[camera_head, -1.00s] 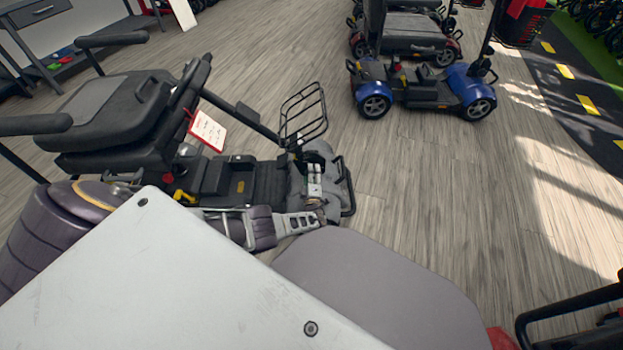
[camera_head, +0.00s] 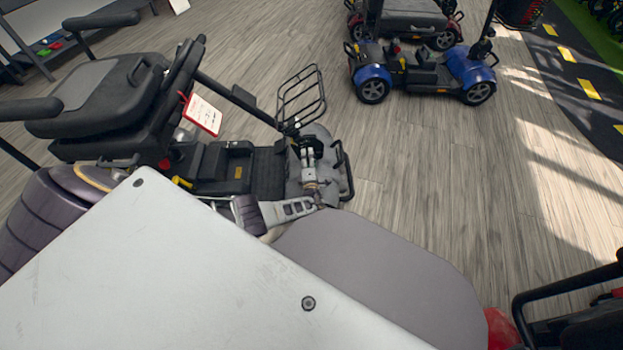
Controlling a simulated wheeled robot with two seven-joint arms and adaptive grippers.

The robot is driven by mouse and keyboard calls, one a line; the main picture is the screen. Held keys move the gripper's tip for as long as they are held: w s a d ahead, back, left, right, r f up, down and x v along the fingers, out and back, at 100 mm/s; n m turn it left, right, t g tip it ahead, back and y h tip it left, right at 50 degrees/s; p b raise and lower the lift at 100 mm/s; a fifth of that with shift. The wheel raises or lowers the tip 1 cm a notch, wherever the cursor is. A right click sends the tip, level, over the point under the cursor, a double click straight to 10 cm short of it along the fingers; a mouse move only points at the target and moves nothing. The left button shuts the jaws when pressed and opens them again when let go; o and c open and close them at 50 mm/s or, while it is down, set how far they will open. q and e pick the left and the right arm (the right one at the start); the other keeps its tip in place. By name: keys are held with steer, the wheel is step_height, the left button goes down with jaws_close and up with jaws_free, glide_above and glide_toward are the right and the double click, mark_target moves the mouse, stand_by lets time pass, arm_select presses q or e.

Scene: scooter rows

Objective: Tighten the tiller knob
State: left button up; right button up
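A grey-and-black scooter (camera_head: 240,172) stands at the left. Its tiller (camera_head: 238,98) slants from the front end up and left toward the seat. My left arm comes in from the left, low along the scooter's near side. My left gripper (camera_head: 308,152) is at the scooter's front end, by the foot of the tiller under the wire basket (camera_head: 300,95). It is too small to tell whether its fingers are open or shut. I cannot make out the tiller knob; the gripper may cover it. My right gripper is not in view.
A red-edged tag (camera_head: 203,114) hangs by the tiller. A blue scooter (camera_head: 425,75) stands at the upper right, with a red one behind it. Part of another black-and-red scooter (camera_head: 575,325) is at the lower right. The wooden floor (camera_head: 430,160) between them is clear.

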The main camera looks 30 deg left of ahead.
arm_select(q)
steer(key=shift+d+f+n+b, duration=0.15)
steer(key=shift+n+b, duration=0.35)
steer(key=shift+n, duration=1.4)
steer(key=shift+n+b, duration=0.5)
steer(key=shift+n, duration=1.2)
steer(key=shift+n+b, duration=0.55)
steer(key=shift+n, duration=1.15)
steer(key=shift+n+b, duration=0.65)
steer(key=shift+n, duration=1.15)
steer(key=shift+s+d, duration=0.1)
steer(key=shift+s, duration=0.1)
steer(key=p+v, duration=0.4)
steer(key=v, duration=0.7)
steer(key=shift+s+d+p, duration=0.2)
steer(key=shift+s+p, duration=0.05)
steer(key=shift+p, duration=0.1)
steer(key=shift+v, duration=0.85)
